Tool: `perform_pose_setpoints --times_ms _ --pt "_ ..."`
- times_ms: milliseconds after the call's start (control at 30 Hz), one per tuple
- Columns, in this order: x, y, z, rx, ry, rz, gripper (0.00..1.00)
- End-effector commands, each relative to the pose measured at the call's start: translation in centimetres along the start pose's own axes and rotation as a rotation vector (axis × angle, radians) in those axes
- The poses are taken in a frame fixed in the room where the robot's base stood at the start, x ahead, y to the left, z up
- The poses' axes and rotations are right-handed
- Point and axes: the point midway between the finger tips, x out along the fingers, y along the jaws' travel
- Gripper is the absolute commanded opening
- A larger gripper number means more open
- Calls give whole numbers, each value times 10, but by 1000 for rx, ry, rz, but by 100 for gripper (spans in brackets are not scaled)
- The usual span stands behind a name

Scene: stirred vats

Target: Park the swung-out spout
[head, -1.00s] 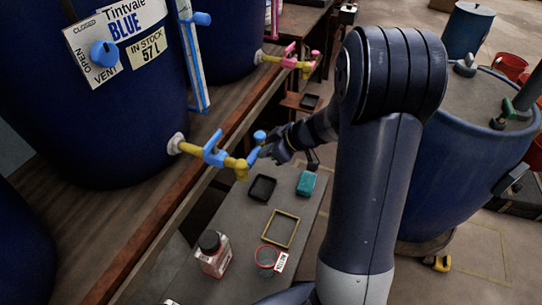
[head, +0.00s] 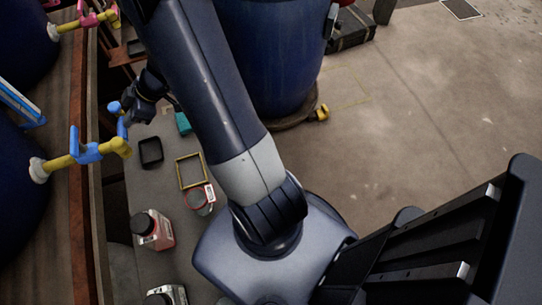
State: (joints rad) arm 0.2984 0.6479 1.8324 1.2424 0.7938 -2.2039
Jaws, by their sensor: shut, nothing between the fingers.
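The blue vat's yellow tap (head: 62,163) has a blue handle (head: 88,151) and sticks out over the bench edge in the head view. At its outer end a short blue spout part (head: 122,128) points toward the back, with a round blue knob (head: 115,107) near its far end. My gripper (head: 129,117) is shut and empty, right beside the knob. I cannot tell whether it touches the knob. My arm hides part of the area behind the gripper.
Below on the grey surface are a black tray (head: 151,152), a teal block (head: 183,122), a yellow frame (head: 190,171), a red ring (head: 197,197) and a bottle (head: 152,229). A pink-handled tap (head: 88,18) is farther back. A large blue tub (head: 265,60) stands behind my arm. Floor at right is open.

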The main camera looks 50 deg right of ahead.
Motion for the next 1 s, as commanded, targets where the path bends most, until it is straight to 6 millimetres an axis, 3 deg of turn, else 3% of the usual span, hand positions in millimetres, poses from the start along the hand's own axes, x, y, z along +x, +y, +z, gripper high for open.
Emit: perform_pose_setpoints --times_ms 300,367,533,1000 --pt "-12 -7 5 44 -7 29 0" --pt "-18 -5 18 42 -4 38 0" --pt "-50 -6 32 40 -4 40 0" --pt "-138 -9 29 38 -6 41 0"
